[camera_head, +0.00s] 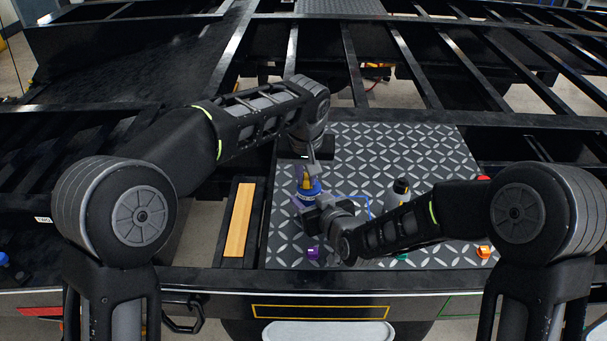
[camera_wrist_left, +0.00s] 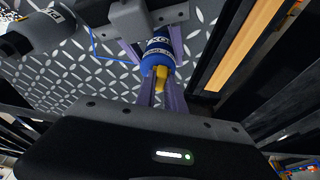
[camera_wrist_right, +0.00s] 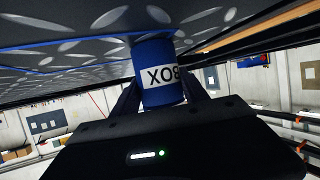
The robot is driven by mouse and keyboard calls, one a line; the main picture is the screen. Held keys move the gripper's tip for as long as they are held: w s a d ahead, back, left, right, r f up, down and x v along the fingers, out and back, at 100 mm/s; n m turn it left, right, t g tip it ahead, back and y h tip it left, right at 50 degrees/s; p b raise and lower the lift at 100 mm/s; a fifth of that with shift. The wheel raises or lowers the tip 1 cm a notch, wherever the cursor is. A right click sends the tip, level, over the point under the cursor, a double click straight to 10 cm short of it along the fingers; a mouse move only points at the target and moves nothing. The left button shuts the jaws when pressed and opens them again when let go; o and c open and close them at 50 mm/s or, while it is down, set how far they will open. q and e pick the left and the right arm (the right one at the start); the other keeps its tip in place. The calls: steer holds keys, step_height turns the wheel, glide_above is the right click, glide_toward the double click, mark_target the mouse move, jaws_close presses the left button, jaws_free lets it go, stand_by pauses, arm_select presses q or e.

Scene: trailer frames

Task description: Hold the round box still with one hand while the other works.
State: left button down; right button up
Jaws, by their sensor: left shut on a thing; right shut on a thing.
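The round box (camera_head: 309,194) is a small blue cylinder with a white label, above the left part of the patterned plate (camera_head: 400,150). A yellow piece (camera_head: 305,181) sits at its top end. My left gripper (camera_head: 306,176) comes from the far side and is shut on the yellow piece, which shows between its fingers in the left wrist view (camera_wrist_left: 160,77). My right gripper (camera_head: 315,202) is shut around the box's sides. The box (camera_wrist_right: 160,75) shows between its fingers in the right wrist view, with the label reading BOX upside down. The box's contact with the plate is hidden.
A dark bottle-like thing (camera_head: 400,187) stands near my right forearm. A blue cable (camera_head: 352,197) runs nearby. Small purple (camera_head: 313,252), green (camera_head: 402,256) and orange (camera_head: 483,252) pieces lie along the near edge. A wooden strip (camera_head: 240,220) lies left. The plate's far part is clear.

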arm_select(q)
steer(key=shift+d, duration=0.9)
arm_select(e)
steer(key=shift+a, duration=0.1)
arm_select(q)
steer(key=c, duration=1.3)
jaws_free()
steer(key=shift+c, duration=0.2)
steer(key=shift+s, duration=0.1)
steer(key=v, duration=1.2)
arm_select(e)
steer(key=o, duration=1.6)
steer(key=shift+s, duration=0.1)
